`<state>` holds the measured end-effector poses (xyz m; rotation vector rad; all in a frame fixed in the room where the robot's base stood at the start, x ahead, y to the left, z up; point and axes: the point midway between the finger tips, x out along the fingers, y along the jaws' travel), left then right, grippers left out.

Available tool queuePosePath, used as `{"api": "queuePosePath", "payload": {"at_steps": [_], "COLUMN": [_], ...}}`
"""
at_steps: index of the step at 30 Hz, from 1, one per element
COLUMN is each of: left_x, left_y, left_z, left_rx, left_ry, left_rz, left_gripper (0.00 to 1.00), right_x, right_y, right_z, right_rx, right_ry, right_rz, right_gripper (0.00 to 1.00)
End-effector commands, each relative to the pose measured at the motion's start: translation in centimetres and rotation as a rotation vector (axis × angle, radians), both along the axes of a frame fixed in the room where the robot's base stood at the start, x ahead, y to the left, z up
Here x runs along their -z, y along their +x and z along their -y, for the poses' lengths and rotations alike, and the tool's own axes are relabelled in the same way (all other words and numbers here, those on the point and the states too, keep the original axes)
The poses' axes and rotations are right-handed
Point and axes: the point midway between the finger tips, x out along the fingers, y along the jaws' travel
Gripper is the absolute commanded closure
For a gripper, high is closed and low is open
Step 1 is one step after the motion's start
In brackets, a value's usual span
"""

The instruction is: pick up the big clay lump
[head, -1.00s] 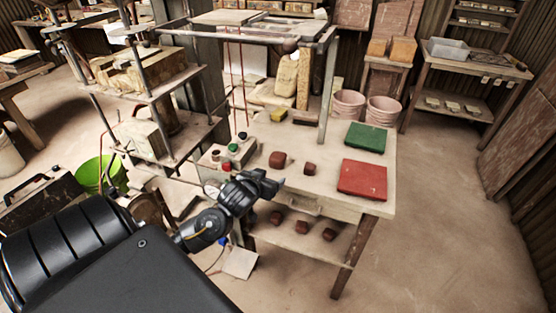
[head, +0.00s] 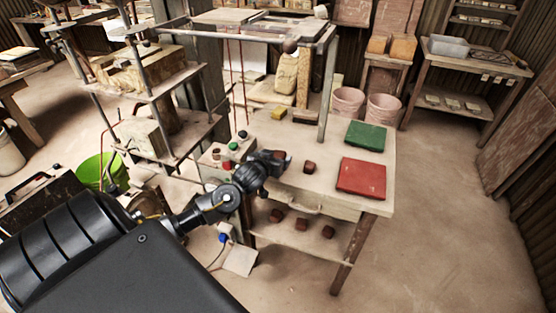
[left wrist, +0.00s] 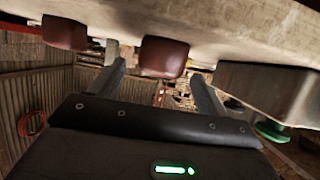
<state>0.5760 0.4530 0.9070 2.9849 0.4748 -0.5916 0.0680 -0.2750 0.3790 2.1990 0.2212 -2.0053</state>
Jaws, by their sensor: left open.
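The big clay lump (head: 288,155) is a red-brown block on the worktable, now mostly hidden behind my left gripper (head: 277,163) in the head view. In the left wrist view, where the table appears at the top, the big clay lump (left wrist: 163,57) shows between the two open fingers of my left gripper (left wrist: 160,75). I cannot tell whether the fingers touch it. A smaller clay lump (head: 309,167) sits to its right on the table; it also shows in the left wrist view (left wrist: 64,32). My right gripper is not in view.
The worktable (head: 322,193) also carries a red tile (head: 361,178), a green tile (head: 366,136) and a yellow block (head: 279,113). A button box (head: 213,157) stands left of the gripper. Several clay lumps lie on the lower shelf (head: 285,241). Press posts (head: 328,95) rise behind.

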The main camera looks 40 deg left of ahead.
Motion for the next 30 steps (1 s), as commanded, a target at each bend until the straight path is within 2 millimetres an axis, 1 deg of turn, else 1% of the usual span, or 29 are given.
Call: {"api": "queuePosePath", "payload": {"at_steps": [1,4,8,11,17,20,30], "left_x": [-0.2,0.2,1.0,1.3,1.4,1.4,1.3], "left_y": [0.8,2.2,3.5,3.9,3.9,3.9,3.9], "left_z": [-0.2,-0.5,-1.0,-1.1,-1.1,-1.1,-1.1], "left_rx": [-0.001,-0.002,-0.001,-0.001,-0.001,-0.001,-0.001], "left_ry": [0.001,0.001,0.002,0.001,0.001,0.001,0.001], "left_rz": [-0.001,0.000,0.000,0.000,0.000,0.000,0.000], "left_gripper": [0.24,0.24,0.24,0.24,0.24,0.34,0.79], "right_x": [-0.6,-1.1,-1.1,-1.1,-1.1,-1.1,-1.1], "right_y": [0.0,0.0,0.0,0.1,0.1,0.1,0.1], "right_z": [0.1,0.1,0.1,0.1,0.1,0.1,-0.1], "right_rx": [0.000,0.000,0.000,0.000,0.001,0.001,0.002], "right_ry": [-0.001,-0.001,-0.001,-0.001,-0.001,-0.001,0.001], "right_rz": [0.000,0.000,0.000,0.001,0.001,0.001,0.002], "right_gripper": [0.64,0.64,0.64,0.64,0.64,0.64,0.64]}}
